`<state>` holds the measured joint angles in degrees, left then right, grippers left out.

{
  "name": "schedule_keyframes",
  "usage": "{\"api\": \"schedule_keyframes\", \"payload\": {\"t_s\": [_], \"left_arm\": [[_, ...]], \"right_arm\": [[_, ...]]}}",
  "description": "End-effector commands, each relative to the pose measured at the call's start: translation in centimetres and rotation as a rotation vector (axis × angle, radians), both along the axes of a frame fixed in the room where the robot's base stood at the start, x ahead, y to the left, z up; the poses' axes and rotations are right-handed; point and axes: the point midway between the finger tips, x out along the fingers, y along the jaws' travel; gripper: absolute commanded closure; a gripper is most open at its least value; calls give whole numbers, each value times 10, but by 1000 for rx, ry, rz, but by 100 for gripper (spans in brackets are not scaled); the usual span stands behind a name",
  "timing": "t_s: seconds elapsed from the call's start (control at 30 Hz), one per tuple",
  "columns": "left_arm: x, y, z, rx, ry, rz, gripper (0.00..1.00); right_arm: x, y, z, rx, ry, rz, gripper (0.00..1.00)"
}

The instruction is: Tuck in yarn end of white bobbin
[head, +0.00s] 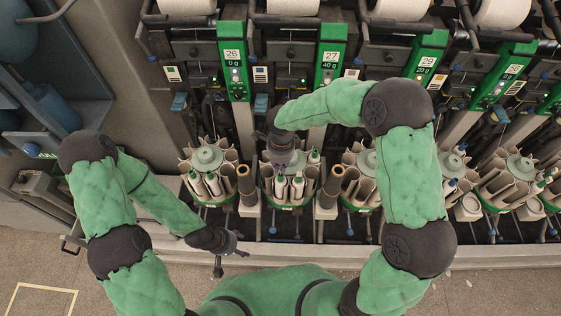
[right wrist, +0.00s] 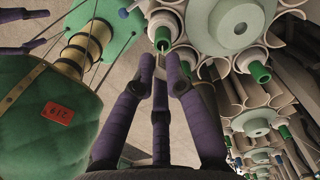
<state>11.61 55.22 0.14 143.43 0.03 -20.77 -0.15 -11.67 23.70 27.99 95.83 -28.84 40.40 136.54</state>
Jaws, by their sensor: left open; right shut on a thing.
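My right gripper (head: 281,158) reaches down over the round bobbin magazine below unit 27. In the right wrist view its purple fingers (right wrist: 163,72) are close together just below the green tip of a white bobbin (right wrist: 165,20). A thin pale strand, the yarn end (right wrist: 160,62), shows between the fingertips, and they are shut on it. In the head view, white bobbins with green tips (head: 297,187) stand in the front pockets of this magazine, partly hidden by the gripper. My left gripper (head: 232,250) is open and empty near the machine's front edge, apart from the magazines.
More magazines stand left (head: 206,157) and right (head: 520,165) along the machine. Brown tubes (head: 247,185) stand between them. Green unit panels (head: 328,60) and white cones (head: 400,8) line the back. A blue-grey cabinet (head: 60,75) is at the left. The floor in front is clear.

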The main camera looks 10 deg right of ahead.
Motion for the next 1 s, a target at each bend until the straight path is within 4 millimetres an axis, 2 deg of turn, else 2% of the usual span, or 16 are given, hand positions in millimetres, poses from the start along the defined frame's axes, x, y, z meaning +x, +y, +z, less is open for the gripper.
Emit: {"api": "schedule_keyframes", "payload": {"t_s": [0.1, 0.23, 1.0], "left_arm": [[0, 0, -5, 0, 0, 0, 36], [0, 0, -7, 0, 0, 0, 36], [0, 0, -13, 0, 0, 0, 36]], "right_arm": [[0, 0, -13, 0, 1, -1, 96], [0, 0, -19, 0, 1, -2, 96], [0, 0, -22, 1, -1, -1, 96]]}}
